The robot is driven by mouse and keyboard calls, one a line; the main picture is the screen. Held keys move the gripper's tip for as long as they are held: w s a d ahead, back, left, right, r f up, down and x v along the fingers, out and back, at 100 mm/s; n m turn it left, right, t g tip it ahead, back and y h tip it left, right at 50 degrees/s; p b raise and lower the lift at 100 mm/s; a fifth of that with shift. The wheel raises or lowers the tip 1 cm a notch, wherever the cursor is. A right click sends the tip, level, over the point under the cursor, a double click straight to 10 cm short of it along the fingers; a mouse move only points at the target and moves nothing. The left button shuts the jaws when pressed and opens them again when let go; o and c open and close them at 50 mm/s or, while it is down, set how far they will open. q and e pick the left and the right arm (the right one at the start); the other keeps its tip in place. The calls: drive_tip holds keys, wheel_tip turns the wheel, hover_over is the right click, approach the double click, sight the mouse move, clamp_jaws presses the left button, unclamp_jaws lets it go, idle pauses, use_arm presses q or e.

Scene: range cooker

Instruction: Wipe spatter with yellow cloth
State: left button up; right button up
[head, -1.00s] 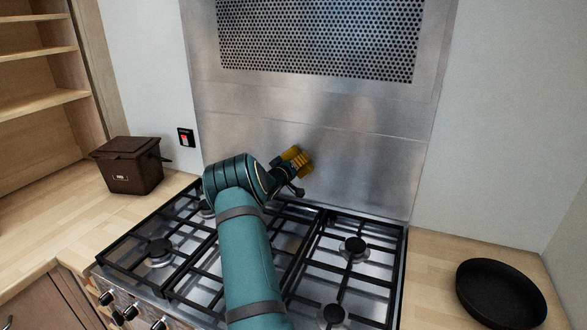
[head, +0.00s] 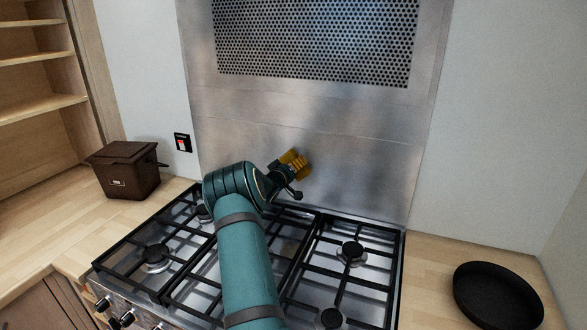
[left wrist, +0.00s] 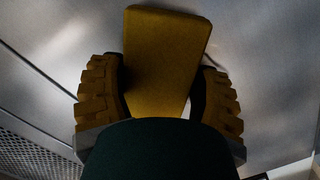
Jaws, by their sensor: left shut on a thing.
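My left gripper (head: 294,166) is at the steel backsplash (head: 350,160) behind the cooker, above the rear burners. In the left wrist view its two ridged yellow-brown fingers (left wrist: 160,95) are shut on the yellow cloth (left wrist: 165,50), which looks like a flat folded pad. The cloth's far end lies against or very close to the steel; I cannot tell if it touches. In the head view the cloth is hard to tell from the fingers. I cannot make out the spatter clearly; the steel shows only vague dark patches. My right gripper is not in view.
Black pan grates (head: 330,275) cover the hob below my arm. A perforated panel (head: 315,40) is above on the steel. A brown lidded box (head: 125,172) stands on the left counter, with a wall switch (head: 182,142) behind. A black pan (head: 497,295) lies on the right counter.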

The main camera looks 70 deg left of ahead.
use_arm(q)
drive_tip(key=shift+w+a+p, duration=0.4)
drive_tip(key=shift+w+a, duration=0.1)
drive_tip(key=shift+a, duration=0.05)
idle(0.4)
drive_tip(key=shift+s+a+r+p, duration=0.15)
drive_tip(key=shift+s+a+p, duration=0.45)
drive_tip(key=shift+s+p, duration=0.3)
drive_tip(key=shift+s+a+p, duration=0.4)
drive_tip(key=shift+s+p, duration=0.05)
drive_tip(key=shift+s+a, duration=0.2)
drive_tip(key=shift+s, duration=0.05)
drive_tip(key=shift+s+a+p, duration=0.9)
drive_tip(key=shift+s+a, duration=0.35)
drive_tip(key=shift+w, duration=0.1)
